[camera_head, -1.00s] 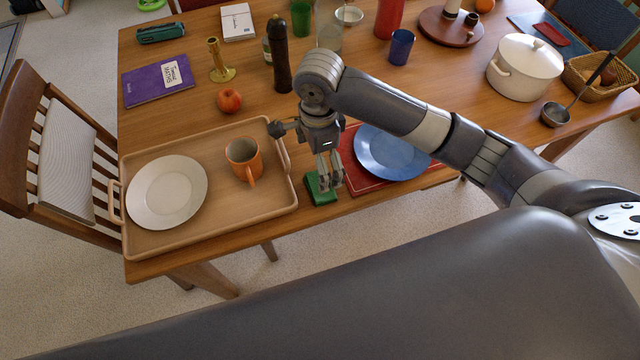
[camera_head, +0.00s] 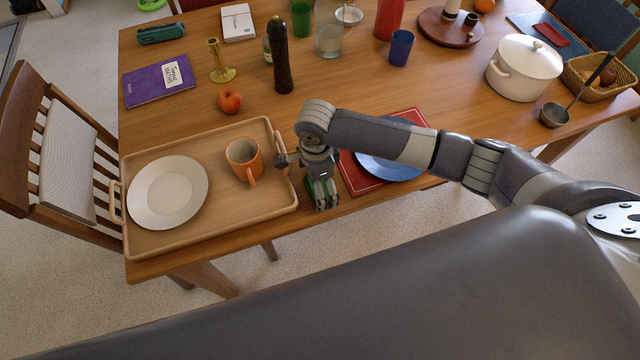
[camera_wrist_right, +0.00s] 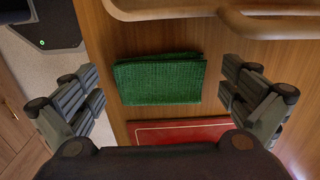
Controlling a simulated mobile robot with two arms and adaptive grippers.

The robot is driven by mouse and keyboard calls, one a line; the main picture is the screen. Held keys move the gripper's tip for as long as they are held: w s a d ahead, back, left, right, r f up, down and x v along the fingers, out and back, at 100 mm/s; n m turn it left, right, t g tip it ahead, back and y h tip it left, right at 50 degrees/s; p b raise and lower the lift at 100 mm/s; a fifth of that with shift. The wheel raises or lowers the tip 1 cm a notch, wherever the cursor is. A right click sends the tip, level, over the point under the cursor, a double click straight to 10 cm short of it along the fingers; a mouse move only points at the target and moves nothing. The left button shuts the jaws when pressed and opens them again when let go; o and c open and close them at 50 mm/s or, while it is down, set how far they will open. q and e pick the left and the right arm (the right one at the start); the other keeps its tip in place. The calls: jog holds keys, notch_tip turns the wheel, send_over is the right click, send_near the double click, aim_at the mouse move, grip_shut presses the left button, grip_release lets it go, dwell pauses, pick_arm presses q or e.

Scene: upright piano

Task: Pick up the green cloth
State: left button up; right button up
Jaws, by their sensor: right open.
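The green cloth (camera_wrist_right: 160,78) lies folded on the wooden table, close to its front edge. In the head view the cloth (camera_head: 313,188) is mostly hidden under my right gripper (camera_head: 325,200). In the right wrist view my right gripper (camera_wrist_right: 160,105) is open, with one finger on each side of the cloth and visible gaps between. It holds nothing. I cannot tell whether the fingertips touch the table. My left gripper is not in view.
A wooden tray (camera_head: 225,222) with a white plate (camera_head: 167,192) and an orange mug (camera_head: 244,160) lies just left of the cloth. A red mat (camera_head: 352,177) with a blue plate (camera_head: 375,168) lies just right. A pepper mill (camera_head: 281,60) stands behind.

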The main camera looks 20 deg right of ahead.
jog(key=shift+c, duration=0.2)
jog(key=c, duration=0.7)
jog(key=shift+r, duration=0.1)
jog(key=shift+r, duration=0.2)
jog(key=r, duration=0.3)
jog(key=shift+s+a, duration=0.1)
jog(key=shift+s, duration=0.15)
jog(key=s+a, duration=0.2)
jog(key=s, duration=0.5)
jog(key=s+a+r+b, duration=0.1)
jog(key=s+a, duration=0.1)
jog(key=s, duration=0.6)
jog(key=shift+r, duration=0.25)
